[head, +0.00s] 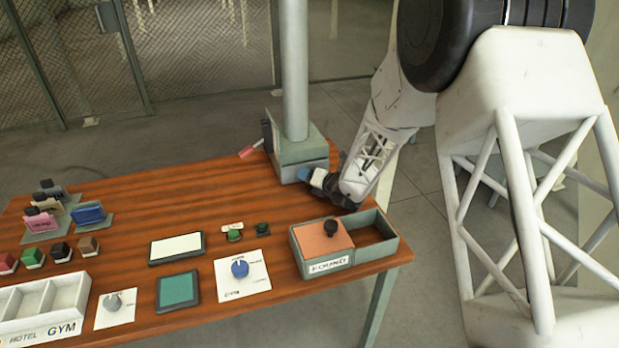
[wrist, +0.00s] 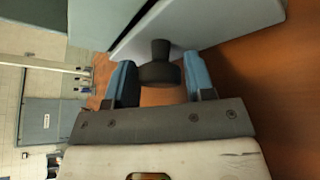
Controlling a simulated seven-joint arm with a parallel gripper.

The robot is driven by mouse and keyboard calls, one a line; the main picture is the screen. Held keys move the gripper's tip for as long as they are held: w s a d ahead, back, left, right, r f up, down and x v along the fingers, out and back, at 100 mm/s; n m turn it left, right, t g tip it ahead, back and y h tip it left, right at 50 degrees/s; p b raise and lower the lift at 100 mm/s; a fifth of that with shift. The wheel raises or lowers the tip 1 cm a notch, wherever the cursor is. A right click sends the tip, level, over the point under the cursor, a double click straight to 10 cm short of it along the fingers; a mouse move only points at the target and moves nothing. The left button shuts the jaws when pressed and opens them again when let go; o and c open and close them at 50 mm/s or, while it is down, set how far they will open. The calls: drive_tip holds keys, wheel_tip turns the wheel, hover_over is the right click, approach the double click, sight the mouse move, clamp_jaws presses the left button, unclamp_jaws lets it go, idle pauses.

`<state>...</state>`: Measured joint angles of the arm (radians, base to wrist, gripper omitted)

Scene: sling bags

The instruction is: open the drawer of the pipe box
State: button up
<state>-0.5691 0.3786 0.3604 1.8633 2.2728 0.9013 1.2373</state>
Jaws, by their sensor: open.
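The pipe box (head: 302,150) is a grey-green box at the back of the table, with a tall grey pipe (head: 294,70) rising from it. In the wrist view, a pale grey front (wrist: 205,25) fills the upper part, and a black round knob (wrist: 158,75) sticks out from it. My gripper (head: 312,177) is at the box's near right side; its blue fingers also show in the wrist view (wrist: 160,72). They are open, one on each side of the knob. The knob looks very close to the left finger; I cannot tell whether they touch. No drawer gap is visible.
A green box (head: 390,250) with an orange sliding lid (head: 322,238) and black knob stands at the table's right corner, below my arm. Dials, pads, stamps and a white tray (head: 45,300) fill the left and front.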

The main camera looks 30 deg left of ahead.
drive_tip(key=shift+c, duration=0.3)
clamp_jaws()
drive_tip(key=shift+s+d+r, duration=0.1)
drive_tip(key=shift+s+d, duration=3.3)
drive_tip(key=shift+d, duration=0.05)
drive_tip(key=shift+o, duration=0.3)
unclamp_jaws()
drive_tip(key=shift+d, duration=0.15)
drive_tip(key=shift+v, duration=3.85)
drive_tip(key=shift+o, duration=0.3)
